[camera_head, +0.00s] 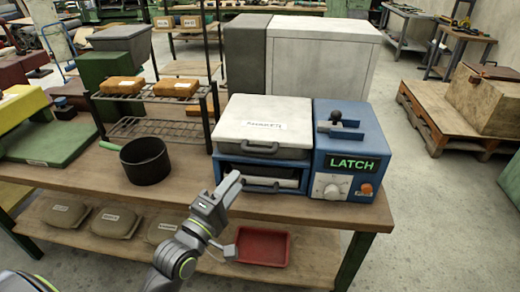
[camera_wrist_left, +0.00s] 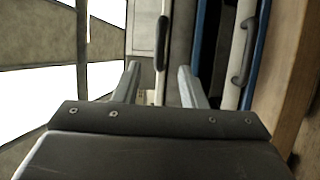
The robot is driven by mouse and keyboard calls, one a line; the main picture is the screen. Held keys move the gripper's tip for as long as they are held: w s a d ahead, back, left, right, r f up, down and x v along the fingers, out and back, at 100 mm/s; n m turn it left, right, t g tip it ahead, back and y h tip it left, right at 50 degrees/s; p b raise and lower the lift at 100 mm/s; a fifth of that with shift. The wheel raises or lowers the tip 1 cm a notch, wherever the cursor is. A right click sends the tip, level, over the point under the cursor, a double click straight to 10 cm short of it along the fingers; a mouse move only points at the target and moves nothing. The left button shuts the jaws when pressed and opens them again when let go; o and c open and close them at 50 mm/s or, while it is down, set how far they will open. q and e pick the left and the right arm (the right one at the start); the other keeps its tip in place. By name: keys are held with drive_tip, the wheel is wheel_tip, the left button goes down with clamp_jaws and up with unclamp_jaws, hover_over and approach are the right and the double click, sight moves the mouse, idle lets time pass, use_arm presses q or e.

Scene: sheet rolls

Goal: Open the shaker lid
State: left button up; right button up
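The shaker (camera_head: 262,172) is a blue-framed box on the bench with a labelled off-white lid (camera_head: 245,112), which lies flat and closed. A lid handle (camera_head: 262,148) runs along its front edge; what looks like this handle shows dark in the left wrist view (camera_wrist_left: 162,45), lined up between my fingers and beyond them. A lower handle (camera_head: 262,188) sits on the front; it appears at right in the wrist view (camera_wrist_left: 240,52). My left gripper (camera_head: 233,180) is open and empty before the shaker's front left corner (camera_wrist_left: 160,82). My right gripper is out of view.
A blue control box (camera_head: 330,190) with a green LATCH display, a black knob on top and a dial adjoins the shaker on the right. A black pot (camera_head: 146,165) and a wire rack (camera_head: 150,128) stand to the left. A red tray (camera_head: 262,246) lies on the lower shelf.

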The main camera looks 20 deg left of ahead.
sight(260, 151)
use_arm(q)
drive_tip(key=p+x, duration=0.1)
drive_tip(key=x, duration=1.1)
drive_tip(key=shift+w+r, duration=0.1)
drive_tip(key=shift+w, duration=0.2)
clamp_jaws()
